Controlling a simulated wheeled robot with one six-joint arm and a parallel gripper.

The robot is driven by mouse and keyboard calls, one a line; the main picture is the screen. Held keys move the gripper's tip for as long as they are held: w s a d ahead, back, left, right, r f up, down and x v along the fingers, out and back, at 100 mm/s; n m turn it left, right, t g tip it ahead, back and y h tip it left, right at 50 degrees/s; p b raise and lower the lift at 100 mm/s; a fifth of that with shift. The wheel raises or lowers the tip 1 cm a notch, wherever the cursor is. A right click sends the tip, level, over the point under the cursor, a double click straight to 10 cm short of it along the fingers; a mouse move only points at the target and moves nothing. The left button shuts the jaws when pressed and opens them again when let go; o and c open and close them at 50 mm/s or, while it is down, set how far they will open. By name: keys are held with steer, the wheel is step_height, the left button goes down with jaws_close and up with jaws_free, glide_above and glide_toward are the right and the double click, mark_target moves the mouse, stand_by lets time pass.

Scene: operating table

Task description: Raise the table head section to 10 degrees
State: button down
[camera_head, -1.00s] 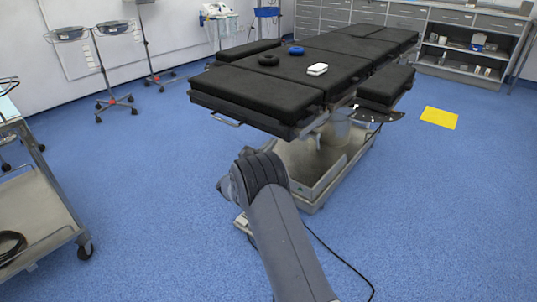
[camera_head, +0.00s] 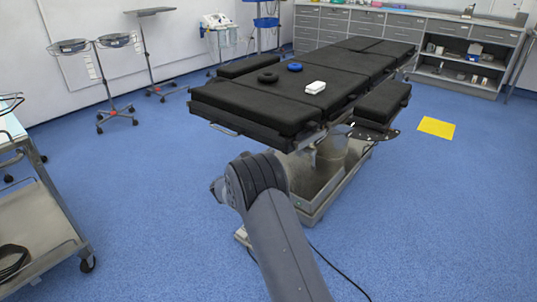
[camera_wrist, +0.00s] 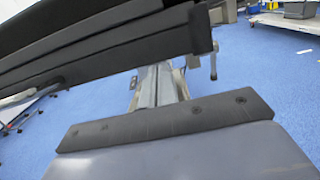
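The operating table (camera_head: 330,92) has black padded sections on a metal column and base (camera_head: 330,170). Its near end section (camera_head: 250,105) looks about level with the rest, without a clear tilt. I cannot tell which end is the head section. In the wrist view the dark edge of a table section (camera_wrist: 100,45) crosses the upper left, close to the camera. My arm (camera_head: 275,230) reaches toward the table's near end. A grey surface with a dark bolted bar, seemingly mine, fills the lower wrist view. My gripper's fingers cannot be made out, and its contact with the table is unclear.
A black ring (camera_head: 268,77), a blue ring (camera_head: 295,67) and a white box (camera_head: 316,87) lie on the table. A metal cart (camera_head: 40,215) stands at left. Wheeled stands (camera_head: 115,95) are behind. A yellow floor sheet (camera_head: 437,127) lies right. Blue floor is open around the table.

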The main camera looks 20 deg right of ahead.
steer(key=shift+r, duration=0.4)
steer(key=s+a+f, duration=0.5)
steer(key=s+a, duration=0.1)
steer(key=a, duration=0.2)
steer(key=shift+s+a+b, duration=0.15)
steer(key=shift+a+b, duration=0.2)
steer(key=shift+b, duration=0.05)
steer(key=shift+f, duration=0.1)
steer(key=w+d+r, duration=0.4)
steer(key=w+d, duration=0.2)
steer(key=d, duration=0.2)
steer(key=shift+d+r+p, duration=0.3)
steer(key=shift+d+r, duration=0.05)
